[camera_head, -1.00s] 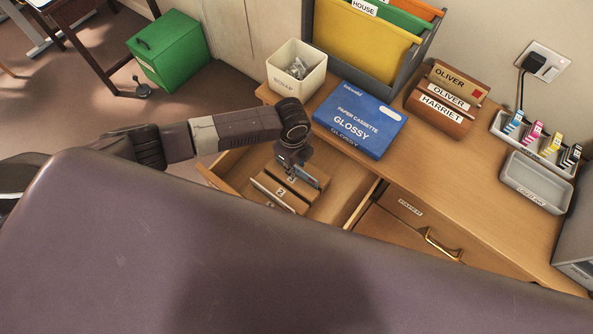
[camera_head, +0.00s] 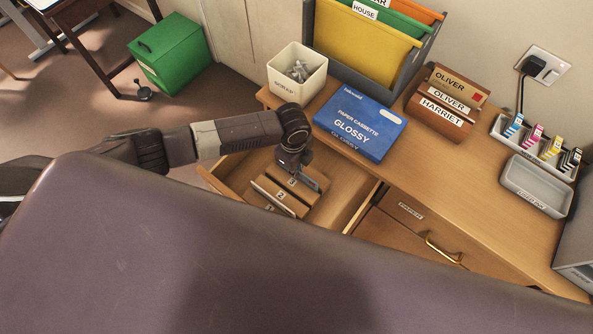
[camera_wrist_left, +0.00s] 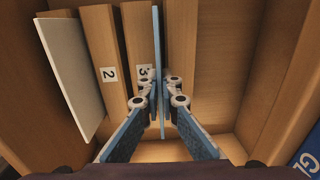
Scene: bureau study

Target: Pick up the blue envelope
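The blue envelope (camera_wrist_left: 157,35) stands on edge in the open drawer, at the divider marked 3. From above it is a thin blue strip in the left wrist view. In the head view a small part of the envelope (camera_head: 311,184) shows beside my left gripper (camera_head: 291,168). My left gripper (camera_wrist_left: 160,88) reaches down into the drawer with a finger on each side of the envelope. The fingers are close together and look shut on it, with no clear gap. The exact contact is partly hidden by the finger joints. My right gripper is not in view.
Wooden dividers (camera_head: 280,195) and a pale envelope (camera_wrist_left: 72,75) stand left of the gripper in the drawer. The drawer's right part is bare. On the desk are a white scrap box (camera_head: 285,89), a blue paper cassette box (camera_head: 360,115) and a wooden letter rack (camera_head: 440,125).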

